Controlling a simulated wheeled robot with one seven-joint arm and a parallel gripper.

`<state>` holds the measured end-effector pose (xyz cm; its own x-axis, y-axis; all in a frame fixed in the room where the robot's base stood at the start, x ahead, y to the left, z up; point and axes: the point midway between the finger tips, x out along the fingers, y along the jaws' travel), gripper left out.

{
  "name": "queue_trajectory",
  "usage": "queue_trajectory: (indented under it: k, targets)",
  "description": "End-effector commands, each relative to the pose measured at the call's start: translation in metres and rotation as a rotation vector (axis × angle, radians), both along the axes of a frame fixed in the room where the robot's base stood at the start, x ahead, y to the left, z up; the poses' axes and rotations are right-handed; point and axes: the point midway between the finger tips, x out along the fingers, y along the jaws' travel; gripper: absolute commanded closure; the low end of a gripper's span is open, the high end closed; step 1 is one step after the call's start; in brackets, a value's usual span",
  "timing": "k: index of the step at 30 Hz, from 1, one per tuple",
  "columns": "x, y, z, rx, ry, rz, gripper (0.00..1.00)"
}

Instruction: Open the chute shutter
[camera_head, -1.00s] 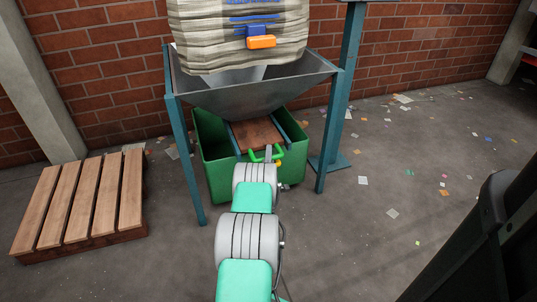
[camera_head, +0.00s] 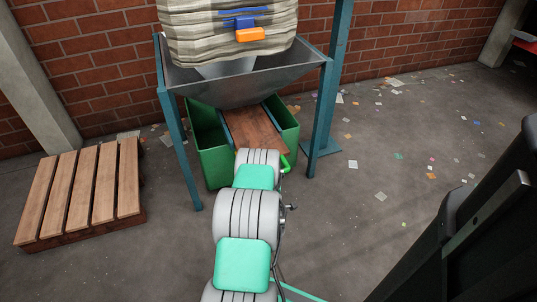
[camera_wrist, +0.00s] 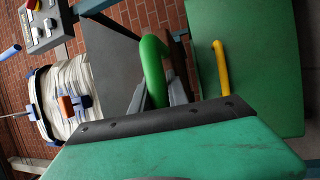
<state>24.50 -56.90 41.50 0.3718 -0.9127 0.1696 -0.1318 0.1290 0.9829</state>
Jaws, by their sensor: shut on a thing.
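The chute shutter is a rusty brown plate (camera_head: 254,131) in blue side rails under the grey hopper (camera_head: 245,82). It sticks out from below the hopper towards me, over the green bin (camera_head: 212,150). Its green handle (camera_head: 287,163) shows at the near end, partly hidden by my arm. In the wrist view, my gripper (camera_wrist: 168,92) is shut on the curved green handle (camera_wrist: 153,65). In the head view my arm hides the gripper.
A bag with an orange clip (camera_head: 249,35) hangs over the hopper. Blue legs (camera_head: 318,120) flank the bin. A yellow handle (camera_wrist: 221,68) shows beside the green one. A wooden pallet (camera_head: 85,195) lies to the left. The floor at right is open, with scattered scraps.

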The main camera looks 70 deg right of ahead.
Motion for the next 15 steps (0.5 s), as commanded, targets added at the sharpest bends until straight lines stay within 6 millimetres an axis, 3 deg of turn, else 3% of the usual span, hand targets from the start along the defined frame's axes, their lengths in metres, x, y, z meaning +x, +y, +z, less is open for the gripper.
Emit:
queue_trajectory:
  k: [4,15]
  targets:
    - [-0.013,0.01,0.0,0.002,0.002,-0.004,1.0]
    - [-0.015,0.014,0.0,0.001,0.001,-0.002,1.0]
